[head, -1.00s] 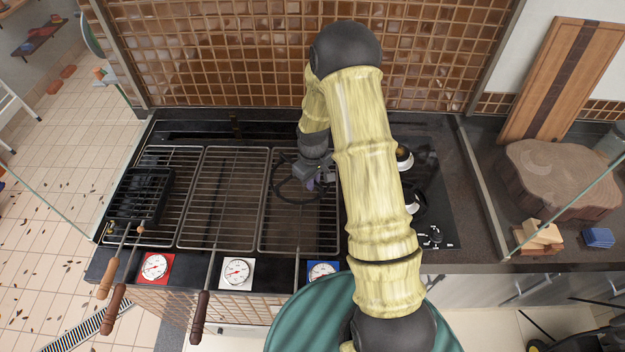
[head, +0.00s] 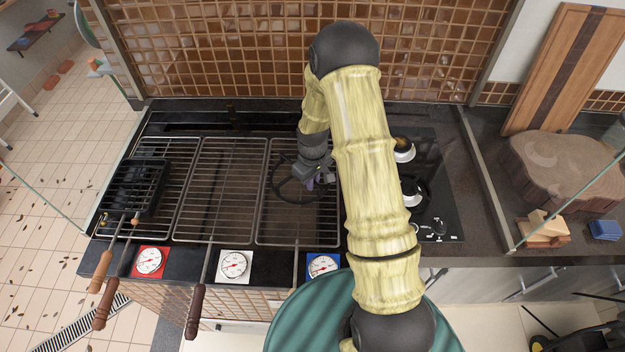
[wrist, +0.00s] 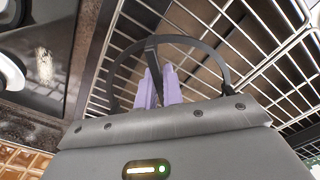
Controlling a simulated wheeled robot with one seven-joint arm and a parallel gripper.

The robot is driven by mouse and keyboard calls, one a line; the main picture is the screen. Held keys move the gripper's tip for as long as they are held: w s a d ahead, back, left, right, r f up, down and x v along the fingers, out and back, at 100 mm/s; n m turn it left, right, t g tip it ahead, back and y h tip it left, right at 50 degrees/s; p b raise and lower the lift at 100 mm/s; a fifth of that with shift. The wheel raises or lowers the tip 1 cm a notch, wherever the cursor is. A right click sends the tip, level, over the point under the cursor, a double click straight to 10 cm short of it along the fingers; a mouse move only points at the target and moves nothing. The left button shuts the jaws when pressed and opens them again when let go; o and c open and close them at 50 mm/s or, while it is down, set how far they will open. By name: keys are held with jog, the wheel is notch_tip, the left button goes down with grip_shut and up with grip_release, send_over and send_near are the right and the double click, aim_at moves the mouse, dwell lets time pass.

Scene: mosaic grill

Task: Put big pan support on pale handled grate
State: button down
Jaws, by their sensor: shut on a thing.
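The big pan support, a thin black ring with inner arms (head: 274,190), is over the right-hand grate (head: 264,228) in the head view. My gripper (head: 312,182) is shut on one of its arms at the right side of the ring. In the wrist view the pale purple fingers (wrist: 163,88) pinch that arm, and the ring (wrist: 222,62) curves around them over the bars. I cannot tell if the ring touches the bars. The right-hand grate's handle runs down behind a green round surface, so its colour is hidden. My arm covers the grate's right edge.
A middle grate (head: 217,180) is bare. A black grill basket (head: 133,190) lies on the left grate (head: 180,190). One left handle (head: 101,272) is lighter brown than the others. A hob (head: 436,215) with white cups (head: 404,150) is right of my arm. Glass panels flank the counter.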

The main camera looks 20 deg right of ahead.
jog(key=shift+f+b, duration=1)
jog(key=shift+f, duration=0.5)
jog(key=c, duration=1.5)
grip_release()
jog(key=shift+o, duration=0.2)
jog(key=shift+r+p, duration=2.95)
jog(key=shift+r, duration=1.55)
